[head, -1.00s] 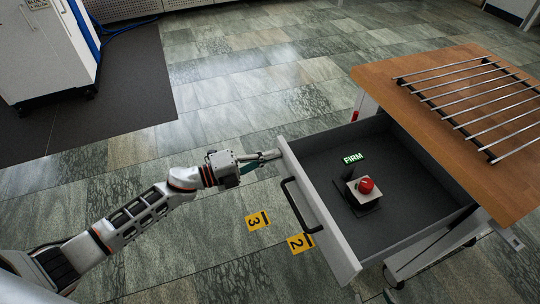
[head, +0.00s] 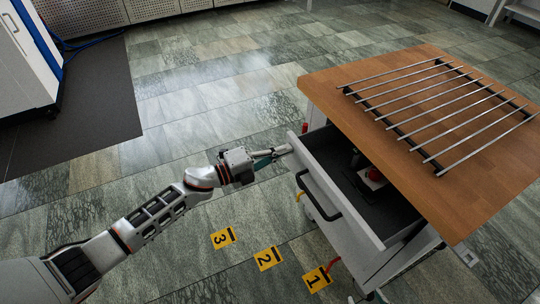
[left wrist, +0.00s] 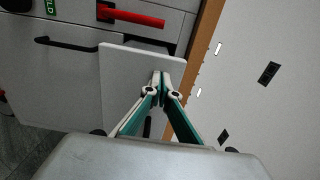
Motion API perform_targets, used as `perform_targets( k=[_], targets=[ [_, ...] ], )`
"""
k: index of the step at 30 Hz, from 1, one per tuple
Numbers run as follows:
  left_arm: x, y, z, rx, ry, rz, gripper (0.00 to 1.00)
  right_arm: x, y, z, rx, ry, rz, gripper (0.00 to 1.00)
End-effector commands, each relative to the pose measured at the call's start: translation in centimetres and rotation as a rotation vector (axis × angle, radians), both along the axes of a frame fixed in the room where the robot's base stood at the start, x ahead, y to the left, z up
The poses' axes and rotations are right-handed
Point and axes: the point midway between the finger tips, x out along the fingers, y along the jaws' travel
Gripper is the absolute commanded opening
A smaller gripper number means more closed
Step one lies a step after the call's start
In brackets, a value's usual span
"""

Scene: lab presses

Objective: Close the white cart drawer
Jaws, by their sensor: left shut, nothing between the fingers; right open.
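The white cart drawer (head: 345,208) stands partly open, its front panel and dark handle (head: 318,199) facing my left arm. Its dark inside (head: 385,205) shows in part; the rest is under the wooden top. My left gripper (head: 284,150) is shut and empty, its fingertips at the far upper end of the drawer's front panel. In the left wrist view the closed fingertips (left wrist: 161,78) meet or nearly meet the white panel (left wrist: 122,72); exact contact is hard to tell. My right gripper is not in view.
A box with a red button (head: 374,175) sits in the drawer, partly under the wooden cart top (head: 330,88). A metal rack (head: 440,110) lies on top. Yellow floor markers (head: 267,258) lie in front. A white cabinet (head: 22,70) is at far left.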

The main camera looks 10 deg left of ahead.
Motion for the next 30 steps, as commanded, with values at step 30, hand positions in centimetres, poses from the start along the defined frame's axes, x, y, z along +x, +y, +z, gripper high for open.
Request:
perform_targets(
  k=[30],
  targets=[
    [8.6, -11.8, 0.0, -0.001, 0.0, 0.0, 0.0, 0.8, 1.1, 0.4, 0.025, -0.02, 0.016, 0.41]
  ],
)
